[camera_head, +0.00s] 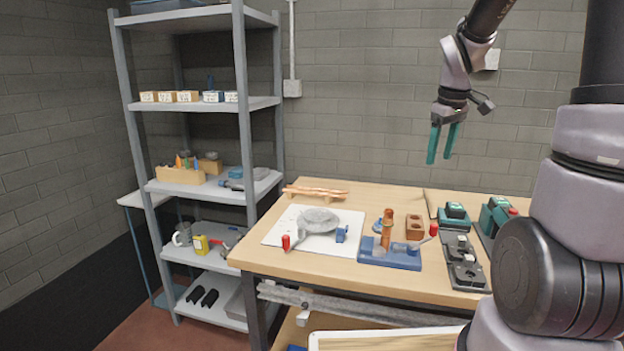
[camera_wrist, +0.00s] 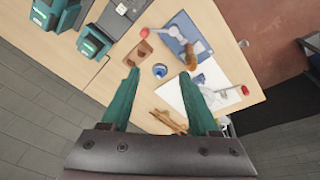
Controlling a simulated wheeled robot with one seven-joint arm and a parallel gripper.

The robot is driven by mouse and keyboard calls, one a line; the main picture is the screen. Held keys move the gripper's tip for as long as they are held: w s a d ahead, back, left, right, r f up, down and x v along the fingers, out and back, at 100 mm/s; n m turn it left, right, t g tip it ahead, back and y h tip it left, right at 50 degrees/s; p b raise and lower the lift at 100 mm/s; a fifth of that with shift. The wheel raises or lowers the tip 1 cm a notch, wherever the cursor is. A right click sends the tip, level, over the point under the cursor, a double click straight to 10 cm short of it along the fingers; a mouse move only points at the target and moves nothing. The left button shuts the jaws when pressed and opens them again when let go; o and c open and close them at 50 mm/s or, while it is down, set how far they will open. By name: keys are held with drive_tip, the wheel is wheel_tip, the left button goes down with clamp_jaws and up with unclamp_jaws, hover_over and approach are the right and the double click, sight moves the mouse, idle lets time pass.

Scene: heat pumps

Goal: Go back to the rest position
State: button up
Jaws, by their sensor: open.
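My gripper (camera_head: 443,144) hangs in the air above the back of the wooden workbench (camera_head: 300,262), well clear of everything on it. Its two green fingers point down and are apart, with nothing between them. In the wrist view my gripper (camera_wrist: 158,95) is also open and empty, with the bench below it. My arm comes down from the top right in the head view.
On the bench are a blue fixture (camera_head: 390,254) with a copper-coloured cylinder (camera_head: 387,230), a white board (camera_head: 290,233) with a grey part, copper pipes (camera_head: 315,192), a brown block (camera_head: 414,227) and green tools (camera_head: 454,216). A grey shelf (camera_head: 243,100) stands left.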

drive_tip(key=s+a+r+m+t+y, duration=0.1)
drive_tip(key=s+a+r+m+t, duration=0.1)
drive_tip(key=s, duration=0.7)
drive_tip(key=s+a+r+m+t+y, duration=0.1)
drive_tip(key=s+a+r+m+t, duration=0.1)
drive_tip(key=s+a+r+m, duration=0.3)
drive_tip(key=s+r+m, duration=0.2)
drive_tip(key=s+r, duration=0.2)
drive_tip(key=shift+t, duration=0.4)
drive_tip(key=shift+a+r, duration=0.1)
idle(0.5)
